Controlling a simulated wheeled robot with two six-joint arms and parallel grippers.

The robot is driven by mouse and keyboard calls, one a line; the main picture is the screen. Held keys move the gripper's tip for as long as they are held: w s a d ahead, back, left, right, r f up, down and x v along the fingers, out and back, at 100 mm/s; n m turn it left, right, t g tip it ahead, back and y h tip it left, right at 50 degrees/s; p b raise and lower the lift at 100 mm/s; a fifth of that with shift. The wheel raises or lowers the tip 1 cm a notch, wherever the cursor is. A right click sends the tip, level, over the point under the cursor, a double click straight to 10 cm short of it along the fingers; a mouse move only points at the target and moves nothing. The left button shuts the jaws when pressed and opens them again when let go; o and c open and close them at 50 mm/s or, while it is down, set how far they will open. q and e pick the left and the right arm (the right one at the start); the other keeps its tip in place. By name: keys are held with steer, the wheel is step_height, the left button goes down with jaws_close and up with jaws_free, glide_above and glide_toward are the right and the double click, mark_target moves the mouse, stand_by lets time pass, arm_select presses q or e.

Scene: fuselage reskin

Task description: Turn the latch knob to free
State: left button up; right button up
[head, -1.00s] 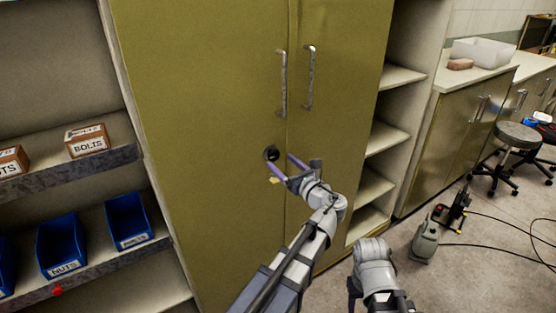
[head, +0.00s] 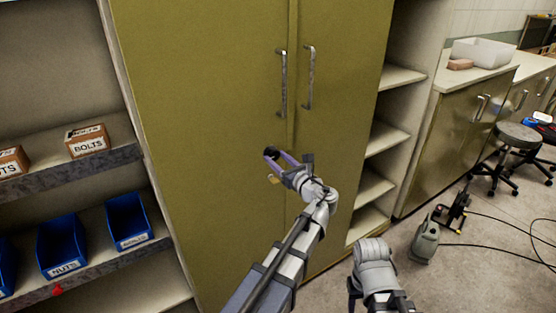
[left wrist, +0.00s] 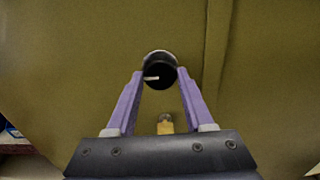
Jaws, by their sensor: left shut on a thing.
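The latch knob (head: 271,153) is a round black knob on the left door of the olive cabinet (head: 200,90). In the left wrist view the knob (left wrist: 160,75) shows a pale mark pointing left and a metal ring behind its top edge. My left gripper (head: 275,158) is at the knob, its purple fingers on either side of it, shut on it. The fingertips also flank the knob in the left wrist view (left wrist: 160,80). A small brass-yellow piece (left wrist: 166,126) is below the knob. My right gripper is hidden below the right arm's links.
Two long door handles (head: 283,85) (head: 309,78) stand above the knob beside the door seam. Shelves with boxes of bolts (head: 87,141) and blue bins (head: 128,222) are at left. Open shelves (head: 375,135) are at right.

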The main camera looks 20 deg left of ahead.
arm_select(q)
jaws_close()
steer(key=shift+n, duration=0.3)
steer(key=n, duration=1.7)
steer(key=shift+n, duration=0.3)
stand_by(0.3)
